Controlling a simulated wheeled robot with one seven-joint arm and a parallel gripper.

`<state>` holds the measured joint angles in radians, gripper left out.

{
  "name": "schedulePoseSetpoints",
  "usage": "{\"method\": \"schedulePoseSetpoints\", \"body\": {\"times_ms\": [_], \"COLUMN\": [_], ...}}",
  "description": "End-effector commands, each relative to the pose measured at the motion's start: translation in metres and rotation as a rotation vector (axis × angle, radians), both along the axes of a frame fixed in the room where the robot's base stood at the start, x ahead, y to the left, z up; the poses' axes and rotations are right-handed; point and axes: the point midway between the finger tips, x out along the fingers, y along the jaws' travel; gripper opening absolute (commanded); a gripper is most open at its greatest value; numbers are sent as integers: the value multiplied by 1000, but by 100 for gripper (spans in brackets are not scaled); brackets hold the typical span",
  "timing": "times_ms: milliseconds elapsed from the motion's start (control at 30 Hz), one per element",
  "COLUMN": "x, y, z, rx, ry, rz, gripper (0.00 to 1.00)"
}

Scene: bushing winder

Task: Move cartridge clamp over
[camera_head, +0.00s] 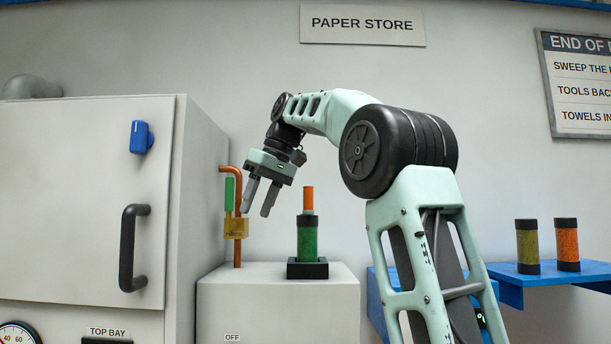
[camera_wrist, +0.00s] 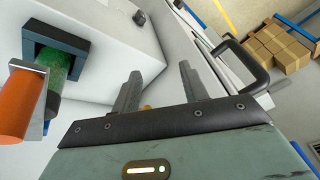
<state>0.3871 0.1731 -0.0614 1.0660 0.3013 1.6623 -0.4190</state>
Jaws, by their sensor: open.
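A green cartridge (camera_head: 307,240) with an orange top (camera_head: 308,198) stands upright in a black holder (camera_head: 307,268) on a pale cabinet. In the wrist view the orange part (camera_wrist: 22,105) and green body (camera_wrist: 62,68) lie at the left, with a thin silver plate (camera_wrist: 40,78) at their junction. I cannot tell whether this plate is the cartridge clamp. My gripper (camera_head: 257,211) is open and empty, above and left of the cartridge, near a brass block on a copper pipe. Its two fingers also show in the wrist view (camera_wrist: 159,75), apart from the cartridge.
The copper pipe (camera_head: 237,254) carries the brass block (camera_head: 236,228) and a green handle (camera_head: 229,194). A large cabinet with a black door handle (camera_head: 128,248) stands left. Two canisters (camera_head: 547,245) stand on a blue shelf (camera_head: 520,275) at right. Boxes (camera_wrist: 283,45) lie beyond.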

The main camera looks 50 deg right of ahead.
Motion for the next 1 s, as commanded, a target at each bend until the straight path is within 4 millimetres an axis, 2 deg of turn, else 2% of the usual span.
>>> {"method": "schedulePoseSetpoints", "body": {"times_ms": [33,100,200,300,400,567,1000], "x": [-12,-33,-61,-84,-97,-99,-68], "y": [-30,-60,-89,-105,-112,-114,-114], "z": [50,91,136,164,178,172,93], "rx": [-21,-50,-91,-124,-142,-149,-148], "ry": [-22,-37,-49,-51,-50,-48,-49], "rz": [-39,-72,-108,-131,-143,-145,-143], "gripper": [44,44,44,44,44,44,44]}}
